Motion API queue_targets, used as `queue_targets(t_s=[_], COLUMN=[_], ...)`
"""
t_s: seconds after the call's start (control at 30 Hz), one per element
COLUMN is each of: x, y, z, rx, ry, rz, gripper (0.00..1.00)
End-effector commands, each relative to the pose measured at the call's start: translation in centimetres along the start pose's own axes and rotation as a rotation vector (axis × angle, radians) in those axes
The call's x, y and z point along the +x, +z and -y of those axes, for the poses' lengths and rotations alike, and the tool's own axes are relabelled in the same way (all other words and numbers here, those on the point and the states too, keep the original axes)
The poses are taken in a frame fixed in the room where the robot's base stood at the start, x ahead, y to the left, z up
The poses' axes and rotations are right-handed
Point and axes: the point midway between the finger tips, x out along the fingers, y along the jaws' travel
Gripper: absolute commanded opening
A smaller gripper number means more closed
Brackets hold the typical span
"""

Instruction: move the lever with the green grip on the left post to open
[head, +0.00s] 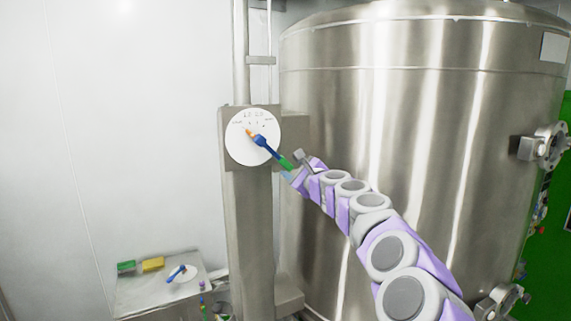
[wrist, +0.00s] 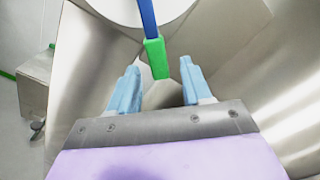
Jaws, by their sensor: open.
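The lever (head: 268,145) has a blue arm, an orange pointer tip and a green grip (head: 285,163). It is mounted on a white round dial (head: 240,150) on the left post (head: 252,225). The lever slants down to the right from the hub, with the orange tip up and to the left. The dial's small lettering is too small to read. My gripper (wrist: 156,88) is open, and in the wrist view the green grip (wrist: 156,58) reaches between its two light blue fingers, with space showing on both sides.
A large steel tank (head: 400,110) stands right behind and beside the post. The white wall is at left.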

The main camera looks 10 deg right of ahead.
Motion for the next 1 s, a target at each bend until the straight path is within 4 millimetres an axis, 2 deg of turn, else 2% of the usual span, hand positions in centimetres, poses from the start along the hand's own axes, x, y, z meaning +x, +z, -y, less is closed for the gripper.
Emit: queue_targets(t_s=[0.3, 0.5, 0.97, 1.0], x=[3.1, 4.2, 4.7, 4.7], y=[0.0, 0.1, 0.1, 0.1], z=[-0.1, -0.1, -0.2, -0.2], rx=[-0.002, -0.002, -0.001, -0.001], ry=[0.004, 0.001, 0.002, 0.003], rz=[-0.001, 0.000, 0.002, 0.002], gripper=[0.49, 0.49, 0.49, 0.46])
